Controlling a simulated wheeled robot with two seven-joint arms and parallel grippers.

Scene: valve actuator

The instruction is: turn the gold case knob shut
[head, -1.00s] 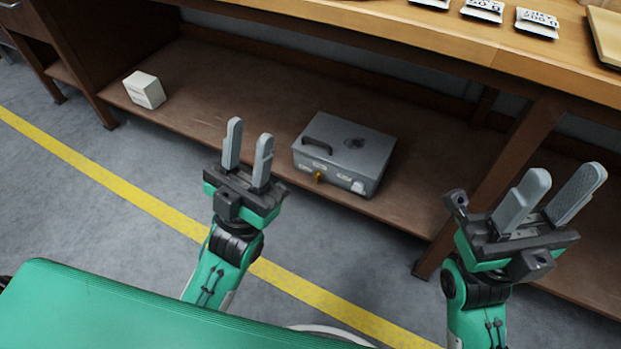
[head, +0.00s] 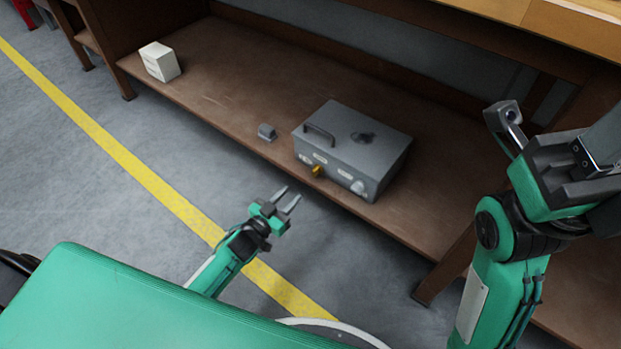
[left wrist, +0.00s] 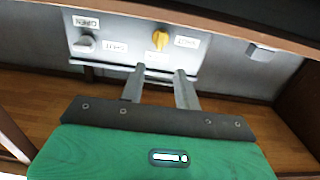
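A grey case (head: 352,140) with a black top handle sits on the low brown shelf. The gold knob (head: 318,171) is on its front face, left of a pale grey knob (head: 359,187). In the left wrist view the gold knob (left wrist: 160,40) shows beyond my fingers, with white labels beside and below it. My left gripper (head: 288,196) is open and empty, in front of and below the case, apart from the knob. Its two spread fingers show in the left wrist view (left wrist: 159,72).
A white box (head: 159,61) stands at the shelf's far left. The bench top (head: 560,25) overhangs the shelf, and a bench leg (head: 445,262) stands right of the case.

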